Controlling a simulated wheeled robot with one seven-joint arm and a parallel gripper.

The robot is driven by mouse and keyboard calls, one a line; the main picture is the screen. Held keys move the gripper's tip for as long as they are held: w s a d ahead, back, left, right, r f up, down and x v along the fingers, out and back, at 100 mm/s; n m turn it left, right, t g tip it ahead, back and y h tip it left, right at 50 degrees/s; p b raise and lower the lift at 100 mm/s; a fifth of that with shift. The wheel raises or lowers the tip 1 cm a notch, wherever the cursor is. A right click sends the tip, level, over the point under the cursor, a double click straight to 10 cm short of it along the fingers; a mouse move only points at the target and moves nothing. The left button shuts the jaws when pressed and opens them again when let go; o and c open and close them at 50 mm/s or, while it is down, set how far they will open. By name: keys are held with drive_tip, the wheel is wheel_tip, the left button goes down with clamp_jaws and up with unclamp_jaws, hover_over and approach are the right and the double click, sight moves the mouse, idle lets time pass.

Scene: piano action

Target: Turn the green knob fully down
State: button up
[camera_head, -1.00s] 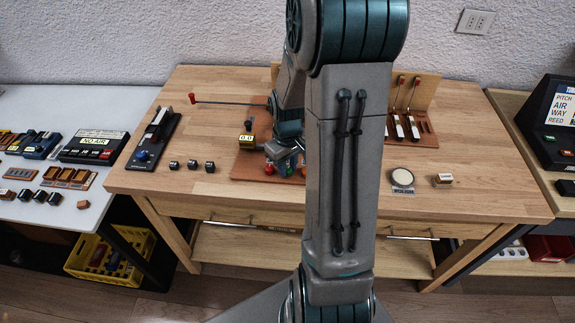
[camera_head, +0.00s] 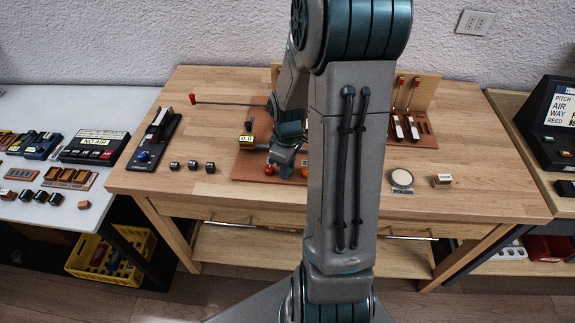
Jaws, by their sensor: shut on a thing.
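My gripper (camera_head: 284,166) reaches down over the front of the brown board (camera_head: 243,172) in the middle of the wooden table. It is shut on the green knob (camera_head: 285,175), of which only a little shows under the jaws. A red knob (camera_head: 269,170) stands just left of the jaws, and an orange-red knob (camera_head: 304,172) stands to the right, beside my arm. My arm hides the board's right side, and how far the green knob is turned cannot be seen.
Several small black blocks (camera_head: 192,165) lie to the left. A round white disc (camera_head: 402,177) and a small block (camera_head: 442,180) lie at the right.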

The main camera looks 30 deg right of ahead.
drive_tip(key=o, duration=1)
wheel_tip(320, 180, up, 14)
drive_tip(key=shift+a, duration=0.1)
idle(0.4)
